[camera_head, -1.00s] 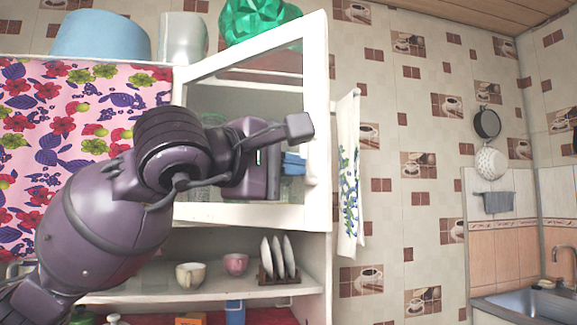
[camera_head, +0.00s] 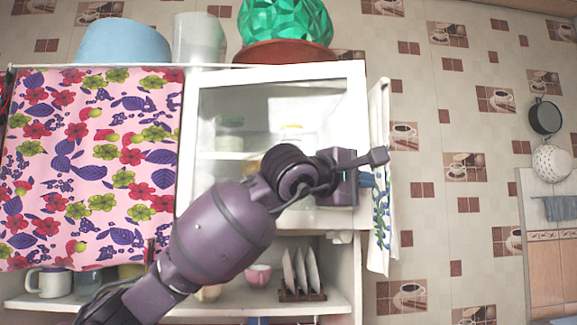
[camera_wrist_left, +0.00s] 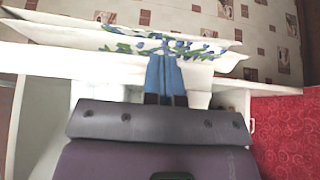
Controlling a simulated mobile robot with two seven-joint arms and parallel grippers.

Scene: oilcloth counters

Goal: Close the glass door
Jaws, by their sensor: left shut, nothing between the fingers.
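The glass door (camera_head: 357,112) has a white frame and a clear pane and sits in the middle of the head view. It lies flush or nearly flush with the cabinet front; I cannot tell whether a small gap is left. My left gripper (camera_head: 368,180) is at the door's right edge, its blue fingers shut and empty. In the left wrist view the blue fingers (camera_wrist_left: 165,78) are together near a white edge, with the towel beyond. My arm hides the door's lower middle. My right gripper is out of view.
A white patterned towel (camera_head: 382,225) hangs just right of the door. A floral cloth (camera_head: 85,160) covers the left side. A green bowl (camera_head: 285,22) and a blue container (camera_head: 123,42) stand on top. Plates (camera_head: 300,268) and a pink cup (camera_head: 258,274) are on the shelf below.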

